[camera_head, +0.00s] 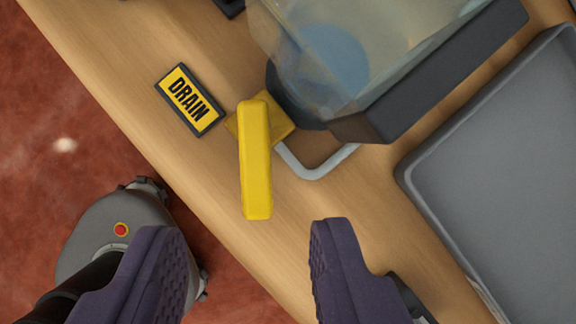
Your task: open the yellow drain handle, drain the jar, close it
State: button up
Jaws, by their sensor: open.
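The yellow drain handle (256,165) is a long bar. Its upper end lies over a yellow base piece at the foot of the jar, and its free end points down in the picture, towards my gripper. The clear jar (400,40) stands at the top with a blue round patch showing through its wall. My gripper (240,255) is open and empty, with its two purple fingers at the bottom of the view. The handle's free end is above the gap between the fingertips, and no contact shows. How much liquid the jar holds is hard to tell.
A black and yellow DRAIN sign (190,99) lies left of the handle. A grey bent tube (315,168) is right of it. A dark block (440,70) borders the jar. A grey tray (500,180) fills the right side. The wooden table's (130,110) edge runs diagonally above a red floor.

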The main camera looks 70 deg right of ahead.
aim_at(256, 170)
jog(key=b+x, duration=0.1)
jog(key=x, duration=0.5)
jog(key=shift+w, duration=0.1)
jog(key=shift+c, duration=0.2)
grip_shut()
